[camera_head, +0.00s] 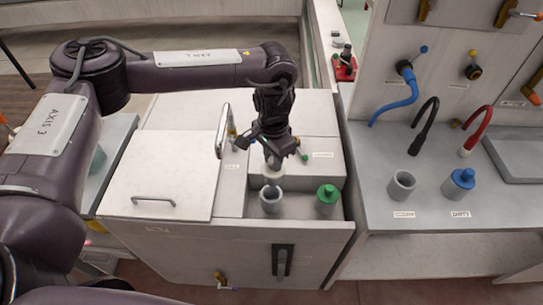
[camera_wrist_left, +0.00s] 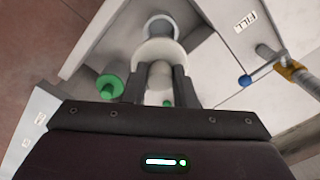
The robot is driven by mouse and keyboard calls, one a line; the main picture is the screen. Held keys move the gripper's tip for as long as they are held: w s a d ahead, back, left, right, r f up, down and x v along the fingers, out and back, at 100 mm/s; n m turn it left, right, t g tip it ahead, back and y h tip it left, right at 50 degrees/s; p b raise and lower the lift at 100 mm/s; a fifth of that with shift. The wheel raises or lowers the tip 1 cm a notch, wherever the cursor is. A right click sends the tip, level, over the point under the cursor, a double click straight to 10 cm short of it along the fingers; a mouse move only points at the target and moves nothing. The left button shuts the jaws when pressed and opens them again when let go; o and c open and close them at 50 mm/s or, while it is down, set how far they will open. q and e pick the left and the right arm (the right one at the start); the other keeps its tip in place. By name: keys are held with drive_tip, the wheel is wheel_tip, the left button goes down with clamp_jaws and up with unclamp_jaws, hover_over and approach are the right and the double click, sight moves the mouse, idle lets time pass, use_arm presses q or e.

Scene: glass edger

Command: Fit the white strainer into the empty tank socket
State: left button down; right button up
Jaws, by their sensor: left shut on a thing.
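My left gripper (camera_head: 274,158) points down over the tank recess, shut on the white strainer (camera_head: 273,168). In the left wrist view the strainer (camera_wrist_left: 158,52) shows as a pale round piece between the two fingers (camera_wrist_left: 160,88). A grey tank socket (camera_head: 271,204) stands in the recess just below and in front of the strainer, its dark mouth open. It also shows beyond the strainer in the left wrist view (camera_wrist_left: 161,22). The strainer appears above the socket and apart from it, though the exact gap is hard to judge. My right gripper is out of view.
A green-capped fitting (camera_head: 327,199) stands right of the socket. A metal spout (camera_head: 222,135) rises left of the gripper, beside the white lid (camera_head: 160,175). On the right bench (camera_head: 430,218) are a grey cup (camera_head: 402,186), a blue-capped cup (camera_head: 459,184) and several hoses.

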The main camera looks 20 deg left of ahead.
sight(270, 169)
use_arm(q)
drive_tip(key=shift+s+a+r, duration=0.1)
drive_tip(key=shift+s+a, duration=0.05)
drive_tip(key=shift+a, duration=0.1)
drive_tip(key=shift+f, duration=0.2)
wheel_tip(270, 169, down, 3)
drive_tip(key=shift+r+b, duration=0.2)
drive_tip(key=shift+b, duration=0.25)
drive_tip(key=shift+f+b, duration=0.35)
drive_tip(key=shift+f, duration=1.2)
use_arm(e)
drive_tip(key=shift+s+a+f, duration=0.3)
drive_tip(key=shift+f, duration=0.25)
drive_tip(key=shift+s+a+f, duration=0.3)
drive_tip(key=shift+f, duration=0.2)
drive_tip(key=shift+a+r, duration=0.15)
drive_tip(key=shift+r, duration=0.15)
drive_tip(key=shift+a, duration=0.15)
use_arm(q)
drive_tip(key=shift+p, duration=0.7)
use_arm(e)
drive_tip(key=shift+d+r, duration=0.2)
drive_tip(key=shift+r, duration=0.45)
use_arm(q)
drive_tip(key=shift+f+b, duration=0.6)
drive_tip(key=shift+f, duration=0.6)
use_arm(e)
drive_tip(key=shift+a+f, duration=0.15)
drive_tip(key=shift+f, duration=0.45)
